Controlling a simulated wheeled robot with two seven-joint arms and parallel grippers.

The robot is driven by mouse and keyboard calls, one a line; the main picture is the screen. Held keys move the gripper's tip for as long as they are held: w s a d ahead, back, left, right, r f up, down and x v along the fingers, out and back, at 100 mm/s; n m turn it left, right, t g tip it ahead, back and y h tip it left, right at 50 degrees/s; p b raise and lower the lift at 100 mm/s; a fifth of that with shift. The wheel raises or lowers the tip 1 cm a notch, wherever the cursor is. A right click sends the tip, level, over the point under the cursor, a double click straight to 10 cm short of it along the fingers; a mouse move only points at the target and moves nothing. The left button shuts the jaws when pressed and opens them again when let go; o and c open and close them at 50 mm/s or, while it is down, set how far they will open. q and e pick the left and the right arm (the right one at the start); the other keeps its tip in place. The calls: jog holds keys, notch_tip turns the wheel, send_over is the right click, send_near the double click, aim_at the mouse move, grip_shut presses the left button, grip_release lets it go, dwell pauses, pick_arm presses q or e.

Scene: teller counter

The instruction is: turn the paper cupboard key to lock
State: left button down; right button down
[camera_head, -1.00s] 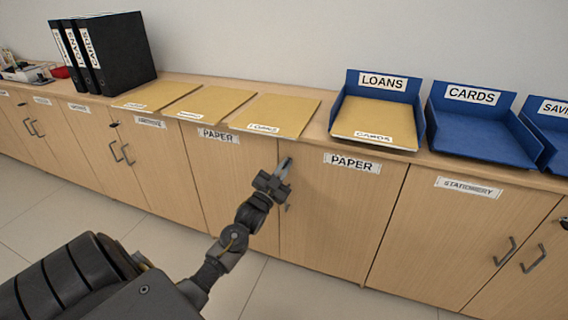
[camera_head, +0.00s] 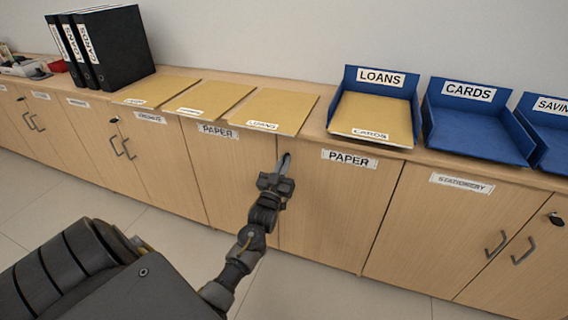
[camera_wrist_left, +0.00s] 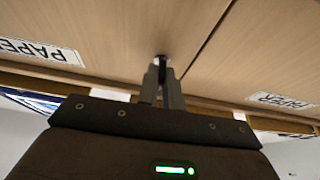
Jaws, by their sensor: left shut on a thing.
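The paper cupboard has two light wood doors, each with a PAPER label; its right door (camera_head: 335,205) bears the lock near its upper left edge. My left gripper (camera_head: 285,160) is at that lock, its fingers shut on the key, which they mostly hide. In the left wrist view the gripper (camera_wrist_left: 162,80) reaches up to the dark key and lock (camera_wrist_left: 161,61), beside the seam between the doors. Both doors look closed. The key's angle cannot be made out. My right gripper is not in view.
On the counter lie several tan folders (camera_head: 280,109), and blue trays (camera_head: 470,133) stand to the right. Black binders (camera_head: 112,45) stand at the far left. Another lock with a key (camera_head: 556,219) and door handles (camera_head: 497,243) are at the right. The floor in front is clear.

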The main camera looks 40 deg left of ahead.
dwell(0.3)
pick_arm(q)
jog(key=c, duration=1.6)
grip_release()
jog(key=shift+o, duration=0.2)
